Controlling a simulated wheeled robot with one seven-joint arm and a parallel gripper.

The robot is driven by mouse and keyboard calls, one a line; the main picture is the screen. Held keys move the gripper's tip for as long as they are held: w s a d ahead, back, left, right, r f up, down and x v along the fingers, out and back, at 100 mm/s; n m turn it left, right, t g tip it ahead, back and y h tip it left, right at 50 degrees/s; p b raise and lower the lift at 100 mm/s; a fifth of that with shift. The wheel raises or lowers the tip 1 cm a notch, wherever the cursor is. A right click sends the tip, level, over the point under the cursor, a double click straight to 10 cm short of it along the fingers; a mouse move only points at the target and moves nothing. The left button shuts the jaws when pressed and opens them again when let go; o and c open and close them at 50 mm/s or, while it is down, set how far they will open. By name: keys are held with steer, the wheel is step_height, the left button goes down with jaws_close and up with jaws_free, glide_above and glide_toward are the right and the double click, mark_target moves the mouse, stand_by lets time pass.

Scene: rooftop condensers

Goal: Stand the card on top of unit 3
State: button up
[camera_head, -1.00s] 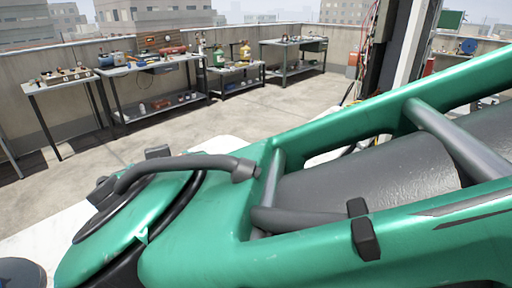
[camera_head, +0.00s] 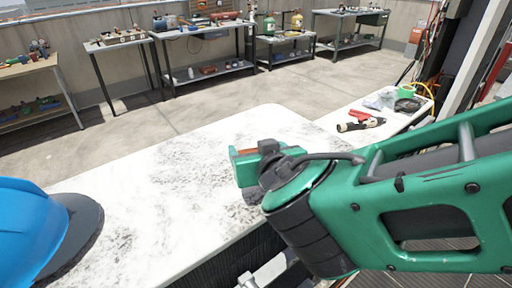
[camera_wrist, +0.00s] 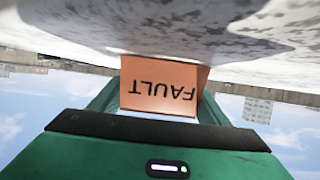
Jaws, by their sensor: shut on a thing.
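My gripper (camera_head: 243,166) is low over the white, grey-speckled top of the near unit (camera_head: 165,190). An orange card (camera_wrist: 158,85) is between its green fingers in the wrist view, with the word FAULT on it upside down in the picture. Only a thin orange strip of the card (camera_head: 244,152) shows in the head view. In the wrist view the white top fills the upper part, right by the card's far edge; I cannot tell whether they touch. No unit number is readable.
A blue hard hat (camera_head: 30,230) lies at the left of the near top. Another white top (camera_head: 345,113) behind right carries a torch-like tool (camera_head: 360,124), a red item and a green-and-black roll. Benches with bottles and tools line the wall. Open floor lies between.

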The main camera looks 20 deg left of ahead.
steer(key=o, duration=1)
steer(key=shift+f, duration=0.1)
steer(key=shift+o, duration=0.2)
steer(key=shift+s+d+r, duration=0.1)
steer(key=shift+s+r, duration=0.1)
steer(key=shift+r, duration=0.05)
steer(key=v, duration=1.1)
steer(key=shift+s+d, duration=0.15)
steer(key=shift+d, duration=0.05)
